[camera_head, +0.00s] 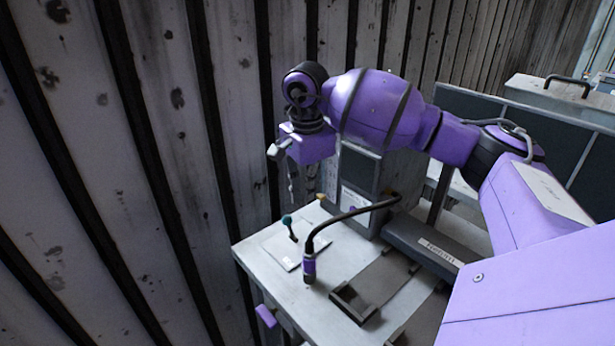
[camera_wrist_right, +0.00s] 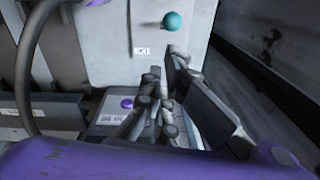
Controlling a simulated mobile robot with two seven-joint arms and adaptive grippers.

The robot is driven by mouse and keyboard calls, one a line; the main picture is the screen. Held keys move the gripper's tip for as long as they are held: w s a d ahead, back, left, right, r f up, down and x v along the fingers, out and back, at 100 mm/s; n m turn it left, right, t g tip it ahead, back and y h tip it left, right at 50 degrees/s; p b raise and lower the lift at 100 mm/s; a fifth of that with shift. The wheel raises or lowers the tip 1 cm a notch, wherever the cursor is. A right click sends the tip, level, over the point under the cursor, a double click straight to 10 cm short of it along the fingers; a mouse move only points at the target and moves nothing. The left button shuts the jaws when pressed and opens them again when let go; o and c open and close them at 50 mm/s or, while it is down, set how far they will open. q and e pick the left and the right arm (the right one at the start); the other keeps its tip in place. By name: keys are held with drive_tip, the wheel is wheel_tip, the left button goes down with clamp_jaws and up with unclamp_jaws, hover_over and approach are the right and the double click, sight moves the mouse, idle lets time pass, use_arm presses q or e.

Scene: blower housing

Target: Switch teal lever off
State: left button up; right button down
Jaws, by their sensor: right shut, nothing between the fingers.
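The teal lever is a round teal knob (camera_head: 287,219) on a short dark stem, standing on a pale plate on the grey table in the head view. The knob (camera_wrist_right: 177,21) also shows near the top of the right wrist view, with its stem mostly hidden behind it. My right gripper (camera_head: 302,196) points down a little above and behind the lever. Its fingers (camera_wrist_right: 166,66) are shut and empty, and appear apart from the knob. I cannot tell the lever's on or off position. My left gripper is not in view.
A black flexible hose with a purple-banded nozzle (camera_head: 309,268) arches over the table close to the lever. A grey box (camera_head: 359,168) stands behind. A dark square frame (camera_head: 353,304) lies in front. A ribbed wall (camera_head: 180,150) runs along the left.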

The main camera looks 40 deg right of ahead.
sight(290, 229)
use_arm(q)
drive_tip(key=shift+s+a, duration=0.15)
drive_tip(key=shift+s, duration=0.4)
use_arm(e)
drive_tip(key=shift+f, duration=1.9)
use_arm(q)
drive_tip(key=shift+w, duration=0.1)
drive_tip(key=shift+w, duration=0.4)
use_arm(e)
drive_tip(key=a, duration=0.3)
drive_tip(key=shift+a+r, duration=0.25)
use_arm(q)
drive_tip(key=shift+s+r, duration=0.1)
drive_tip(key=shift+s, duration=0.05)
use_arm(e)
drive_tip(key=shift+d, duration=0.1)
